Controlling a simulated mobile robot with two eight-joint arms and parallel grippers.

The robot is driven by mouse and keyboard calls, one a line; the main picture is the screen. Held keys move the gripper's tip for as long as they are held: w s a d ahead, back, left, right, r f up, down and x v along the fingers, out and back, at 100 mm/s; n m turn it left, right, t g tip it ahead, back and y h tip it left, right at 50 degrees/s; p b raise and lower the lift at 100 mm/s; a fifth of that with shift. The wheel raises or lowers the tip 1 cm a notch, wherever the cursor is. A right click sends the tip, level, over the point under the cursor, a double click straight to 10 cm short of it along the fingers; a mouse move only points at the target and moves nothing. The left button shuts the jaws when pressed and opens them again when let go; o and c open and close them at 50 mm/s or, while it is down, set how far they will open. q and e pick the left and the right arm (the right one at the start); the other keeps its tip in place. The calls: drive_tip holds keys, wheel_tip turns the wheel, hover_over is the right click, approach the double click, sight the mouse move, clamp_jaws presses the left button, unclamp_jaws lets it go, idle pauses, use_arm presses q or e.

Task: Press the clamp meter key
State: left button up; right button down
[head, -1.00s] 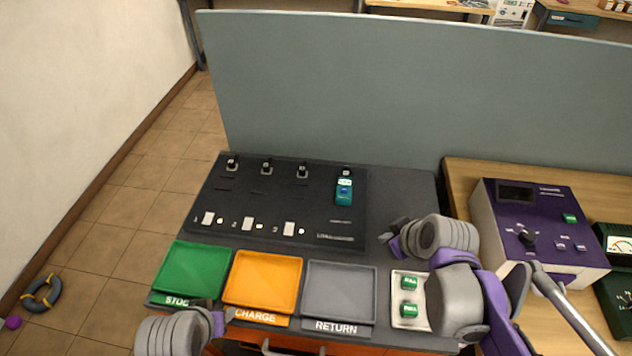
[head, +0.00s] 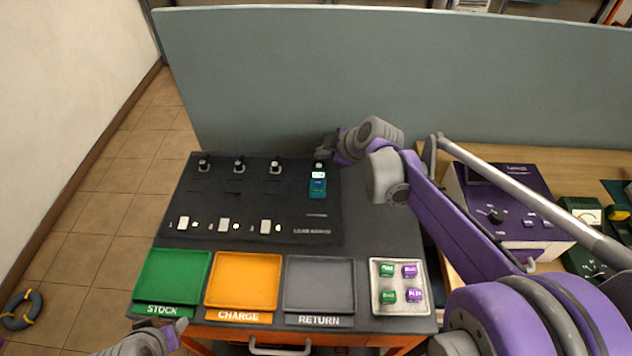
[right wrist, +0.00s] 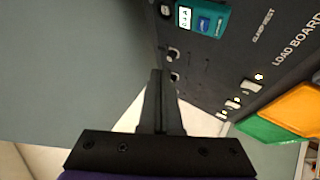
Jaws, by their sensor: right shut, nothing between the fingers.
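The teal clamp meter (head: 317,188) lies at the right end of the black load board (head: 255,213), its pale screen toward the back and a blue key below the screen. In the right wrist view, the clamp meter (right wrist: 211,24) is at the top, with its blue key (right wrist: 204,23) in plain sight. My right gripper (head: 324,151) is shut and empty, close behind the clamp meter near the board's back edge; its fingers (right wrist: 157,78) point toward the board's back row of knobs. I see no contact with the key. My left gripper (head: 178,330) is low, before the green tray; its jaws are unclear.
Green stock (head: 140,280), orange charge (head: 210,282) and grey return (head: 289,286) trays line the front. A white tray (head: 375,296) holds several green and purple blocks. A grey partition (head: 300,80) stands close behind. A purple instrument (head: 510,185) is at right.

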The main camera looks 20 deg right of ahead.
use_arm(q)
drive_tip(key=shift+f, duration=0.1)
use_arm(e)
drive_tip(key=shift+f, duration=0.1)
drive_tip(key=b, duration=0.5)
hover_over(321, 184)
drive_tip(key=f, duration=0.7)
drive_tip(key=shift+s+f, duration=0.2)
drive_tip(key=shift+f, duration=0.05)
use_arm(q)
wheel_tip(321, 184, down, 7)
drive_tip(key=s, duration=0.2)
drive_tip(key=shift+s+g, duration=0.25)
drive_tip(key=shift+g, duration=0.05)
use_arm(e)
drive_tip(key=shift+w+f, duration=0.1)
drive_tip(key=shift+f, duration=0.5)
drive_tip(key=shift+f, duration=0.1)
use_arm(q)
drive_tip(key=shift+s+f+b, duration=0.1)
drive_tip(key=shift+f+b, duration=0.1)
drive_tip(key=shift+b, duration=0.1)
use_arm(e)
drive_tip(key=shift+f, duration=0.25)
